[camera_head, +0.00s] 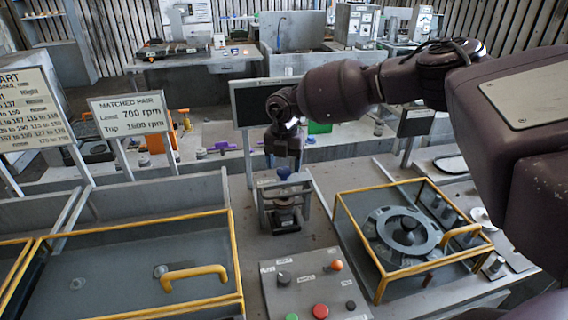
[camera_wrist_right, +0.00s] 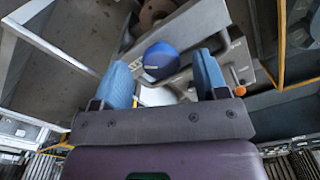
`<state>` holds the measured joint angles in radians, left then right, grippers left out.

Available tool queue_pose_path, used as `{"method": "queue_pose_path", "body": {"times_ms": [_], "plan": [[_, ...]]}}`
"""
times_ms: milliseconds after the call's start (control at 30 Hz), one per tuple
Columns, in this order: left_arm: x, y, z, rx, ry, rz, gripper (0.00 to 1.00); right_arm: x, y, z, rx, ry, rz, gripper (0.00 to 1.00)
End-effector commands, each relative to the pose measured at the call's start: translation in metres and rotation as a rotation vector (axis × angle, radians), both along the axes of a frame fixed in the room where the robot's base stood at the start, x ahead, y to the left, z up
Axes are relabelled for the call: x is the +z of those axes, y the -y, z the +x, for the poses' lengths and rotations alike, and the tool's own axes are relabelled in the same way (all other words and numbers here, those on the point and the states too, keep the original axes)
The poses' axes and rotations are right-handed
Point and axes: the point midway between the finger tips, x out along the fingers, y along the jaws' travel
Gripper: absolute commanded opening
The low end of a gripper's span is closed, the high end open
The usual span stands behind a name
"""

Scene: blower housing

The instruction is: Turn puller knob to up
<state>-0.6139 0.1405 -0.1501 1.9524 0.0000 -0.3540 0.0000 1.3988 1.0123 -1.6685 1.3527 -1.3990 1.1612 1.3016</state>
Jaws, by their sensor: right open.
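The puller knob (camera_head: 284,173) is a small blue knob on top of a grey metal frame, the puller (camera_head: 268,197), on the bench in the middle of the head view. In the right wrist view the blue knob (camera_wrist_right: 161,58) is round and carries a thin pale line. My right gripper (camera_head: 283,158) points down just above the knob. In the right wrist view its two blue-padded fingers (camera_wrist_right: 162,70) are apart, one on each side of the knob, with visible gaps. I cannot tell the exact height between fingertips and knob. My left gripper is not in view.
A yellow-framed guard (camera_head: 338,228) over a round housing (camera_head: 404,230) stands right of the puller. A control panel (camera_head: 312,284) with buttons is in front. Another yellow-edged cover (camera_head: 130,268) lies left. A dark screen (camera_head: 240,104) stands behind my right gripper.

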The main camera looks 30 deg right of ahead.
Motion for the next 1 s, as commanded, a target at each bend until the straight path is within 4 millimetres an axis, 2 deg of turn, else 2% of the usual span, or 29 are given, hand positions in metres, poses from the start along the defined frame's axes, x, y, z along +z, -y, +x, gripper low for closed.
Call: {"method": "queue_pose_path", "body": {"times_ms": [200, 467, 700, 800, 1000], "plan": [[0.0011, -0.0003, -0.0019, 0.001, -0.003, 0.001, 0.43, -0.0106, 0.0002, -0.0001, 0.001, 0.001, -0.001, 0.67], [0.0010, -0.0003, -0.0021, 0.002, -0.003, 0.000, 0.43, -0.0114, 0.0001, -0.0001, 0.001, 0.001, -0.001, 0.67], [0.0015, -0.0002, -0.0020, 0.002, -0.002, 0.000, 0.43, -0.0111, 0.0001, 0.0000, 0.001, 0.001, -0.001, 0.30], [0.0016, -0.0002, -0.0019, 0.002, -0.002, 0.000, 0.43, -0.0111, 0.0002, -0.0001, 0.001, 0.001, -0.001, 0.17], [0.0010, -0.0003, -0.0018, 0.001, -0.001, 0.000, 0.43, -0.0112, 0.0002, 0.0001, 0.015, 0.001, 0.000, 0.17]]}}
